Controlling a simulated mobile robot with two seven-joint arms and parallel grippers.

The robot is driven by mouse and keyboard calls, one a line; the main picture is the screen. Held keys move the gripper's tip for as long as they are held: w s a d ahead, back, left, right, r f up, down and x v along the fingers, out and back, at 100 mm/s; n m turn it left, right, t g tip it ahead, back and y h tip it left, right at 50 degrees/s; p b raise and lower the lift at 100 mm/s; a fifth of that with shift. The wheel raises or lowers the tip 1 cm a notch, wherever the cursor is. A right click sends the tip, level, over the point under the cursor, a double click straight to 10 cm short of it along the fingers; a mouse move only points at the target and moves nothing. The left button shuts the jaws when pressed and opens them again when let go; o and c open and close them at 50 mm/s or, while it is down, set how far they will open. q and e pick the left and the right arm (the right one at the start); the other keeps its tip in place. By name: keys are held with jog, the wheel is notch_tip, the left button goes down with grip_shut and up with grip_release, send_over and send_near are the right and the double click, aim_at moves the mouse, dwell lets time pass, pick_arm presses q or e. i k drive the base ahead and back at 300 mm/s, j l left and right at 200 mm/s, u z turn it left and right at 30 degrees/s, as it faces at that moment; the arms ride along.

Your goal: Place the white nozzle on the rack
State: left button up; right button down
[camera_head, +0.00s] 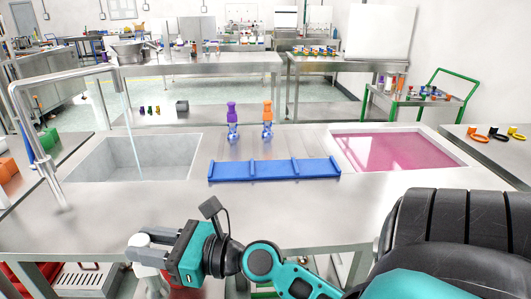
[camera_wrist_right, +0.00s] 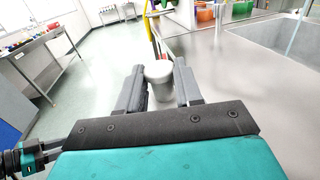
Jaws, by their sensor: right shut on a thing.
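My right gripper (camera_head: 141,246) is over the front left part of the steel counter, near its front edge. It is shut on the white nozzle (camera_head: 148,257), which shows only partly in the head view. In the right wrist view the white nozzle (camera_wrist_right: 159,82) is a pale, rounded cylinder between the two grey fingers (camera_wrist_right: 159,88). A long, low blue rack (camera_head: 274,170) with raised dividers lies on the middle of the counter, to the right of and beyond the gripper. It looks empty. My left gripper is not in view.
A purple-topped piece (camera_head: 232,112) and an orange-topped piece (camera_head: 267,112) stand upright behind the rack. A grey sink (camera_head: 135,158) with a tall faucet (camera_head: 40,150) is at left; a pink-filled basin (camera_head: 395,150) is at right. The counter before the rack (camera_head: 290,215) is clear.

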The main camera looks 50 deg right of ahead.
aim_at(284, 167)
jog(key=j+z, duration=0.2)
jog(key=z, duration=0.15)
jog(key=j+z, duration=0.3)
jog(key=i+l+z, duration=0.1)
jog(key=z, duration=1.05)
jog(key=i+j, duration=0.65)
jog(key=i, duration=0.15)
jog(key=k+l, duration=0.1)
jog(key=l+z, duration=0.05)
